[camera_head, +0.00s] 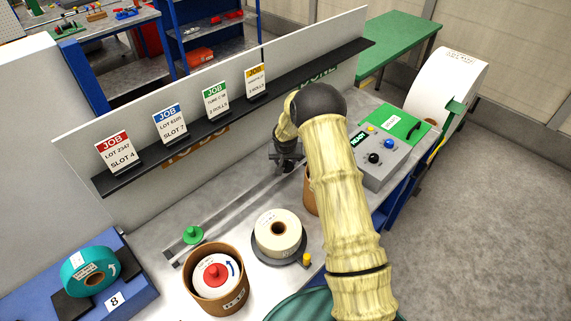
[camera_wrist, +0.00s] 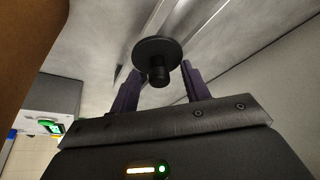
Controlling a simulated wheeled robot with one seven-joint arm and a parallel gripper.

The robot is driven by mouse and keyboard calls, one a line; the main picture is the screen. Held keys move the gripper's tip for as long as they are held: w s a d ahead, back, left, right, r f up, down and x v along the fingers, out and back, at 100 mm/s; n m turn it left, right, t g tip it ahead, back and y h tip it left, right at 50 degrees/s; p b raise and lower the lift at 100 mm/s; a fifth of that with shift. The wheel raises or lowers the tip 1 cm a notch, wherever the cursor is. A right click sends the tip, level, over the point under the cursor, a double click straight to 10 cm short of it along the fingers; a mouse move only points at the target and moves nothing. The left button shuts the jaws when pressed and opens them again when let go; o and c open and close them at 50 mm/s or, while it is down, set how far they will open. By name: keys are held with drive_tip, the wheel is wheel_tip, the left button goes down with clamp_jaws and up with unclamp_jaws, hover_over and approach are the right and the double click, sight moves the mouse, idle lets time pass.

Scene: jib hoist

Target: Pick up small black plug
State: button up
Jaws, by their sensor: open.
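The small black plug (camera_wrist: 157,50) shows in the wrist view as a round disc with a short knob facing my gripper. It is at the grooved grey bench top. My gripper (camera_wrist: 160,84) is open, with one dark finger on each side of the knob and gaps visible at both sides. In the head view my gripper (camera_head: 287,158) is low over the bench groove at the back, left of the control box. There the plug is hard to tell from the dark fingers.
A brown tub (camera_head: 311,195) stands close beside my gripper, partly hidden by my arm. The control box (camera_head: 385,150) is to the right. A cream roll (camera_head: 278,233), a green plug (camera_head: 193,235) and another brown tub (camera_head: 216,295) are nearer. The card shelf (camera_head: 235,112) runs behind.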

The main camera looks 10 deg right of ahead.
drive_tip(key=shift+w+f, duration=0.1)
drive_tip(key=shift+f, duration=0.05)
idle(0.4)
clamp_jaws()
wheel_tip(320, 180, up, 10)
drive_tip(key=b, duration=0.3)
idle(0.4)
idle(0.4)
